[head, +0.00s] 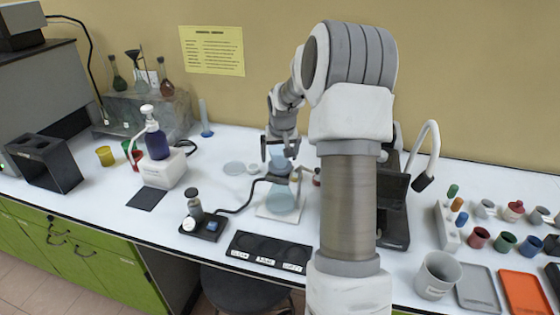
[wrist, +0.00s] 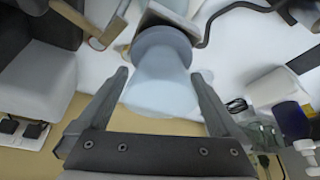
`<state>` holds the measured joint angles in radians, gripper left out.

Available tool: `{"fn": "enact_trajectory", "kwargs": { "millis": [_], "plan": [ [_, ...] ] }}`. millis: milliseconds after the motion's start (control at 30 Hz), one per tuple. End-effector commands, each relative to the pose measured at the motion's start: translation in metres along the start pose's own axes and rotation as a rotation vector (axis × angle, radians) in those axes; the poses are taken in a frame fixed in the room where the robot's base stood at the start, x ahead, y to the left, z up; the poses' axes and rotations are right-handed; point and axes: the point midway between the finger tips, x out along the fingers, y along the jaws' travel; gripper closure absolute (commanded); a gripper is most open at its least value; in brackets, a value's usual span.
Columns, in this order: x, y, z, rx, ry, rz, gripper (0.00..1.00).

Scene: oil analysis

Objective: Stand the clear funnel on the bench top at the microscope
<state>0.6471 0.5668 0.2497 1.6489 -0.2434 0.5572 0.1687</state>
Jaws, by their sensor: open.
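The clear funnel (head: 281,165) is pale blue and see-through. In the head view it is at the top of a blue-tinted glass vessel (head: 283,198) over a pale stand base. I cannot tell exactly how it is supported. My gripper (head: 280,152) is just above it, pointing down. In the wrist view the funnel (wrist: 158,85) lies between the two spread fingers of my gripper (wrist: 160,80), with gaps on both sides. The microscope (head: 395,232) appears to be the dark-based instrument right of the stand, mostly hidden by my arm.
A clamp arm (head: 302,170) and a dark cable (head: 240,208) are close to the vessel. A black tray (head: 268,252) lies at the bench front. A blue-purple bottle (head: 156,143) stands left. Bare white bench (head: 225,140) shows left of the stand.

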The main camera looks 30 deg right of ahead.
Motion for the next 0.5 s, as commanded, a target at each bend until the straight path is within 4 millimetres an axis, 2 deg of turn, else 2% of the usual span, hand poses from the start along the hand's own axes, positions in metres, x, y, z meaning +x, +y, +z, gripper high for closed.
{"fn": "enact_trajectory", "kwargs": {
  "millis": [100,500],
  "plan": [
    [-0.0003,0.0001,-0.0001,0.000,0.000,0.000,0.00],
    [-0.0006,0.0002,0.0000,0.000,0.000,0.000,0.72]
  ]
}}
